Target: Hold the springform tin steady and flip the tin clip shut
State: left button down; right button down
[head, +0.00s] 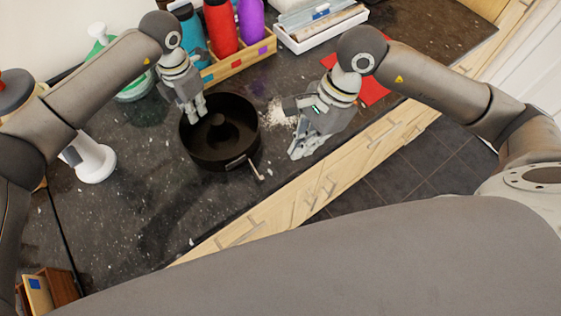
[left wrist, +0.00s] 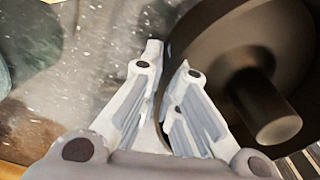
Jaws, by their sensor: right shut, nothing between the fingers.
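The dark round springform tin (head: 245,112) with a central tube stands on the granite counter. Its tin clip (head: 255,170) is a small light lever that sticks out from the front right of the wall. My left gripper (head: 195,119) is at the tin's back left rim. In the left wrist view, its fingers (left wrist: 168,68) lie close together on either side of the dark tin wall (left wrist: 195,40), with the tube to the right. My right gripper (head: 294,154) is shut and empty, to the right of the tin and apart from the clip.
A wooden rack (head: 240,65) with several coloured bottles stands behind the tin. A white box (head: 320,30) and a red mat (head: 372,92) lie at the back right. White powder (head: 278,113) is on the counter. A white object (head: 93,160) stands left. The counter's front edge is close.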

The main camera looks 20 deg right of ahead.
jog(key=x, duration=0.4)
jog(key=shift+s+a+r, duration=0.1)
jog(key=shift+s+a, duration=0.1)
jog(key=shift+a, duration=0.95)
jog(key=shift+s+a, duration=0.2)
jog(key=shift+a, duration=0.6)
